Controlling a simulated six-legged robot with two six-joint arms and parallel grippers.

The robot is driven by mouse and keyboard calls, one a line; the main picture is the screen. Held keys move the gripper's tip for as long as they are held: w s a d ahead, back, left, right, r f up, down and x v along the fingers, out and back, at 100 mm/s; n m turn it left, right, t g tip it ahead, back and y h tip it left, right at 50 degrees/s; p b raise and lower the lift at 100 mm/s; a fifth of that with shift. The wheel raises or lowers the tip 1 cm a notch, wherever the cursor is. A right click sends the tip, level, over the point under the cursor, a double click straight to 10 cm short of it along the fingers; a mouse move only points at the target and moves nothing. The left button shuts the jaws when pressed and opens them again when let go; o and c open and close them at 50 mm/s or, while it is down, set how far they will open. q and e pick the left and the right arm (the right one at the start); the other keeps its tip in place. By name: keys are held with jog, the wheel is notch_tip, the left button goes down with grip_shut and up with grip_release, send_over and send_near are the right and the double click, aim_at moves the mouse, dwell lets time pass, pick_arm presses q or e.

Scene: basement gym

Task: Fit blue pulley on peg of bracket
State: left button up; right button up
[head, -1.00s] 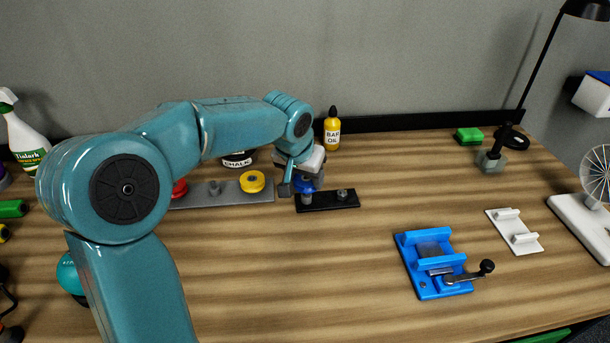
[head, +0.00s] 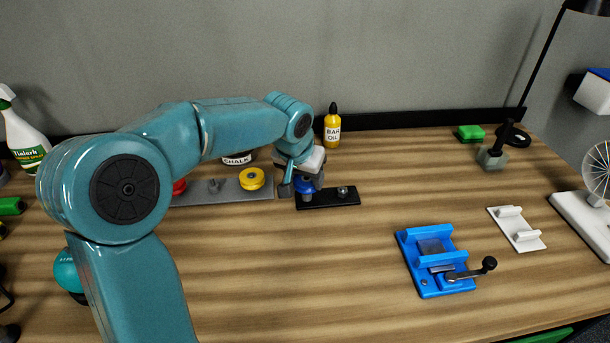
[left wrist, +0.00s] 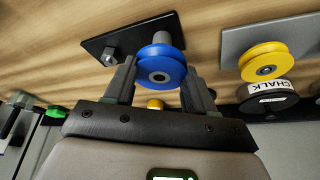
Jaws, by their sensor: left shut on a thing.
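The blue pulley (head: 304,187) is between the fingers of my left gripper (head: 300,189), which is shut on it. It also shows in the left wrist view (left wrist: 160,66), with a grey hub facing the camera. The bracket is a black plate (head: 335,200) on the table, with a nut (head: 343,191) near its right end. A grey peg (left wrist: 162,38) stands at the plate's other end, just beyond the pulley in the left wrist view. The pulley is at the peg's free end; I cannot tell whether the peg enters its hole. My right gripper is not in view.
A grey plate (head: 229,197) left of the bracket carries a yellow pulley (head: 252,178) and a red one (head: 179,187). A chalk tub (head: 237,159) and yellow oil bottle (head: 332,128) stand behind. A blue fixture with a crank (head: 433,283) lies front right. The table's middle is clear.

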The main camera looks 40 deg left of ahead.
aim_at(305, 181)
pick_arm(q)
jog(key=shift+f+b, duration=0.9)
jog(key=shift+f, duration=0.2)
jog(key=o, duration=1.1)
jog(key=shift+r, duration=0.1)
jog(key=shift+r+p, duration=0.4)
jog(key=shift+p, duration=0.1)
notch_tip(305, 181, up, 8)
jog(key=p, duration=0.7)
jog(key=shift+r, duration=0.15)
jog(key=shift+w, duration=0.1)
jog(key=shift+f, duration=0.2)
